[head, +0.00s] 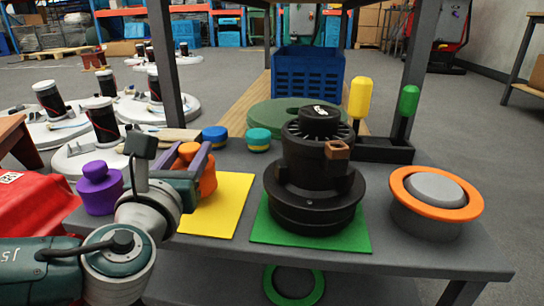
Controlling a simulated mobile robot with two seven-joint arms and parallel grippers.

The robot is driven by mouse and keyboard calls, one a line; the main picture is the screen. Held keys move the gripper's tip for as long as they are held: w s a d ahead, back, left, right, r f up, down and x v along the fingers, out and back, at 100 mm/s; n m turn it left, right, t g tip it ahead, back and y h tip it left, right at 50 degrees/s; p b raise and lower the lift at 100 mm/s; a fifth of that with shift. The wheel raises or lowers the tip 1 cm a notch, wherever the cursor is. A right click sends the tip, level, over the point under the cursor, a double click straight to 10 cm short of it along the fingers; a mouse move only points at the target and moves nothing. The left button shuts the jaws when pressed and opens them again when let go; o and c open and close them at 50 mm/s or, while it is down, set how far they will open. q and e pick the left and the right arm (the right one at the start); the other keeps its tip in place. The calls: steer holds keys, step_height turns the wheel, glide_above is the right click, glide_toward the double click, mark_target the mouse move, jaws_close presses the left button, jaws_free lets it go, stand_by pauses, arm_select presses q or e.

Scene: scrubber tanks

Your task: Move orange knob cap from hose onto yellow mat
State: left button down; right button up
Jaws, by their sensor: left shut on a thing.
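The orange knob cap (207,178) is between the fingers of my left gripper (187,158), which is shut on it. The cap is partly hidden by the gripper. It shows at the left edge of the yellow mat (222,210), which lies flat on the grey table. I cannot tell whether the cap touches the mat or is held just above it. The mat's left part is hidden behind my arm. I cannot make out a hose. My right gripper is not in view.
A purple knob (98,188) stands left of my gripper. A black motor (312,170) stands on a green mat (352,236) to the right. Blue (215,137) and teal (258,140) caps sit behind the yellow mat. A grey part with an orange ring (472,208) is far right.

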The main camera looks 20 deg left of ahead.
arm_select(q)
steer(key=shift+f, duration=0.95)
steer(key=shift+r, duration=0.15)
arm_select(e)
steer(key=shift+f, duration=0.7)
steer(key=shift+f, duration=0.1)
